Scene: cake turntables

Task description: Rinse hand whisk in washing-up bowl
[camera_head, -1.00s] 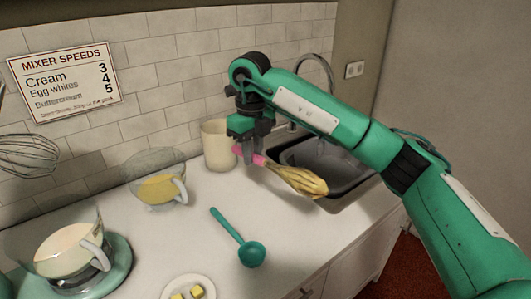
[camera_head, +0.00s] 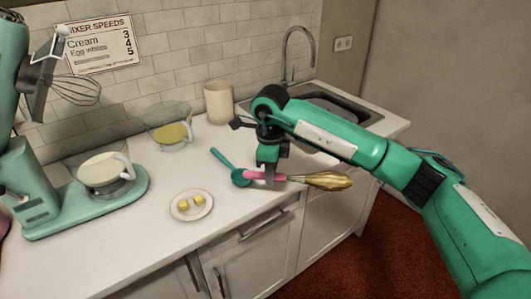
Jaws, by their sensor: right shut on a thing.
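My right gripper (camera_head: 269,178) points down and is shut on the pink handle of the hand whisk (camera_head: 328,181). The whisk lies roughly level, its yellow-coated wires pointing right, by the front edge of the counter. The sink (camera_head: 338,106) is behind my right arm at the back right, partly hidden by it. My left gripper is out of view.
A teal ladle (camera_head: 222,158) lies close to my right gripper. A plate (camera_head: 178,207) with yellow cubes, a glass jug (camera_head: 168,128), a cream canister (camera_head: 218,102) and a green stand mixer (camera_head: 22,170) stand on the counter (camera_head: 130,225). A tap (camera_head: 286,58) rises behind the sink.

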